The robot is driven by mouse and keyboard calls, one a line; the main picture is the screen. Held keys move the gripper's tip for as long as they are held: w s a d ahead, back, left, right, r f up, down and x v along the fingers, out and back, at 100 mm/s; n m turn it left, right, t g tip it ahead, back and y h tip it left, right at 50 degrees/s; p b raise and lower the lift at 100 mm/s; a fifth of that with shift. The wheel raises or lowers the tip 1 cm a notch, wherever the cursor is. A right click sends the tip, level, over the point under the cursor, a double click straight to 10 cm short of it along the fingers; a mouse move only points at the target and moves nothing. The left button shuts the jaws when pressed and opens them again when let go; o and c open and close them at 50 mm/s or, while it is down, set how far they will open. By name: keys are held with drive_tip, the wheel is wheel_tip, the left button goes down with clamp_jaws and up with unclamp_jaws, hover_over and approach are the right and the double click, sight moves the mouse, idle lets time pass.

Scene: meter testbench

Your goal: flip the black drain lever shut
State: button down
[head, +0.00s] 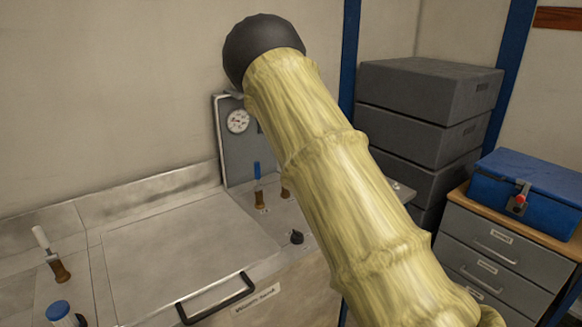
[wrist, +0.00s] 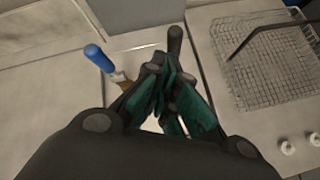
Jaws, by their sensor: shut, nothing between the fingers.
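In the wrist view, a black lever (wrist: 174,39) stands up just beyond my gripper (wrist: 163,80). Its lower part is hidden by the fingers, so I cannot tell whether they touch it. My gripper has dark fingers with teal pads, closed together and empty. A blue-handled lever (wrist: 99,58) on a brass valve stands just left of the fingertips. In the head view, the blue lever (head: 257,170) stands upright in front of the gauge panel. Beside it, another brass valve (head: 285,192) is mostly covered by my arm.
In the head view, a gauge panel (head: 237,121) stands behind the levers.

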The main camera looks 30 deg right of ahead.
drive_tip(key=r, duration=0.3)
drive_tip(key=s+r+b, duration=0.1)
drive_tip(key=r, duration=0.1)
drive_tip(key=shift+a, duration=0.4)
drive_tip(key=shift+s+r, duration=0.1)
drive_tip(key=shift+r, duration=0.05)
drive_tip(key=shift+a, duration=0.1)
